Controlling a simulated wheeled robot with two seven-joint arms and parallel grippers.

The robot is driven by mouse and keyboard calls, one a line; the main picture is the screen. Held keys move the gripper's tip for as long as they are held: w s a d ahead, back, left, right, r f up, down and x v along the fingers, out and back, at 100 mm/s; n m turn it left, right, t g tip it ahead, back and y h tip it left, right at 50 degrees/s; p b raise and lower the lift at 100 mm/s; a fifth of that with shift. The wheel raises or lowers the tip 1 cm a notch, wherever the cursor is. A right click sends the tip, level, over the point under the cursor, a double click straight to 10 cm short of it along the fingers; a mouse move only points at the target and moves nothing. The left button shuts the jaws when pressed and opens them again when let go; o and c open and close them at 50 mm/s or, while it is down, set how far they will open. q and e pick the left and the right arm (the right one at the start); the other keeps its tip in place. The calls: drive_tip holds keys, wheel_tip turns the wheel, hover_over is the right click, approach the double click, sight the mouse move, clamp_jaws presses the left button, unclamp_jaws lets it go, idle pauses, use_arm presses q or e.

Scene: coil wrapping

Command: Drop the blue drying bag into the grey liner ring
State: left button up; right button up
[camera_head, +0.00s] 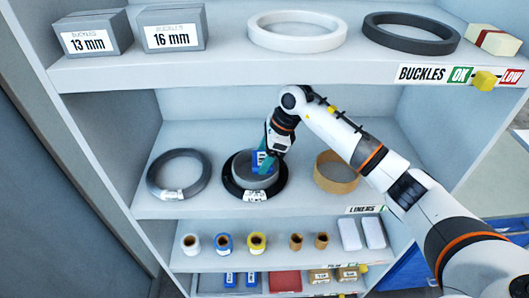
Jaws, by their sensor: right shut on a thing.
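My right gripper (268,160) reaches down over the middle shelf, its jaws shut on a blue drying bag (259,157). The bag is held at the grey liner ring (254,182), within its outline in this view. Whether the bag touches the ring's inside cannot be told. The ring sits on a wider black round base (238,192) with a white label at its front. The gripper hides part of the ring's right back side. My left gripper is not in view.
A dark grey coil (153,184) lies to the left and a tan ring (335,185) to the right. Above are boxes, a white ring (297,43) and a black ring (411,45).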

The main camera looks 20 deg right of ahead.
sight(263, 157)
drive_tip(key=o, duration=1.1)
drive_tip(key=shift+d+r+b, duration=0.3)
drive_tip(key=shift+r, duration=0.25)
drive_tip(key=b+v, duration=0.1)
drive_tip(key=v, duration=0.2)
drive_tip(key=shift+d+r, duration=0.1)
drive_tip(key=shift+r, duration=0.1)
drive_tip(key=shift+s+d+r+b, duration=0.1)
drive_tip(key=shift+s+d+b, duration=0.55)
drive_tip(key=shift+d, duration=1.3)
drive_tip(key=shift+s+d+r+b, duration=0.1)
drive_tip(key=shift+s+d+b, duration=0.45)
drive_tip(key=shift+d, duration=1.4)
drive_tip(key=shift+s+d+b, duration=0.55)
drive_tip(key=shift+d+b, duration=0.15)
drive_tip(key=shift+d, duration=1.2)
